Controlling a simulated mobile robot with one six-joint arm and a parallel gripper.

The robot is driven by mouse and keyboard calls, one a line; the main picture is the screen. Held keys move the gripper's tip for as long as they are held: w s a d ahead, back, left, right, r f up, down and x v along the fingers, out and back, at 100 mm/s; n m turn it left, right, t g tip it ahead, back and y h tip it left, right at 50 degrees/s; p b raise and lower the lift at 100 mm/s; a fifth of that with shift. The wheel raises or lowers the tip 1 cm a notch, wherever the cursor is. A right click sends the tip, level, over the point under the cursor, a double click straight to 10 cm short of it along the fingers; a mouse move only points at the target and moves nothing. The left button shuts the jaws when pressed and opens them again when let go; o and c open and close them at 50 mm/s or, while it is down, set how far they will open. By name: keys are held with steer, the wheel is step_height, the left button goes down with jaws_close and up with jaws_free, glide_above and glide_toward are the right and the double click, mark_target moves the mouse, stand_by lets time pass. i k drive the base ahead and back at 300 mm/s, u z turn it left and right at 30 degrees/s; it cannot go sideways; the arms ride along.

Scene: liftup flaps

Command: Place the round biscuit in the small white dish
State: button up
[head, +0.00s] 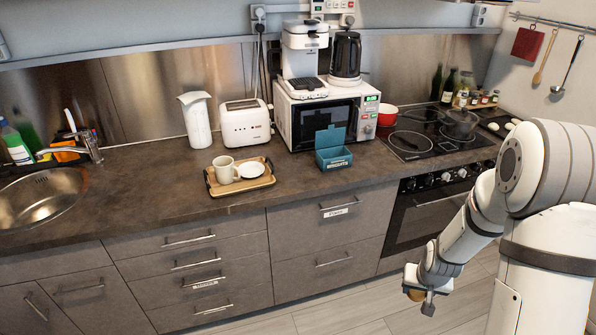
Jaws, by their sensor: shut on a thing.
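The small white dish (252,170) sits on a wooden tray (264,184) on the counter, to the right of a cream mug (225,170). It looks empty. My gripper (421,299) is in front of the counter, low over the floor at the lower right, well apart from the tray. It is shut on a small tan thing (416,296), which looks like the round biscuit. The fingers hide most of it. A teal box (334,159) labelled as biscuits stands on the counter with its lid raised; its inside is hard to see.
A microwave (327,113) with a coffee maker and a kettle on top stands behind the box. A toaster (246,122) and a white jug (195,119) stand behind the tray. The counter's left stretch is clear up to the sink (42,197). The hob (430,137) is at the right.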

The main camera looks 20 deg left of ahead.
mark_target(258, 176)
steer(key=u, duration=0.8)
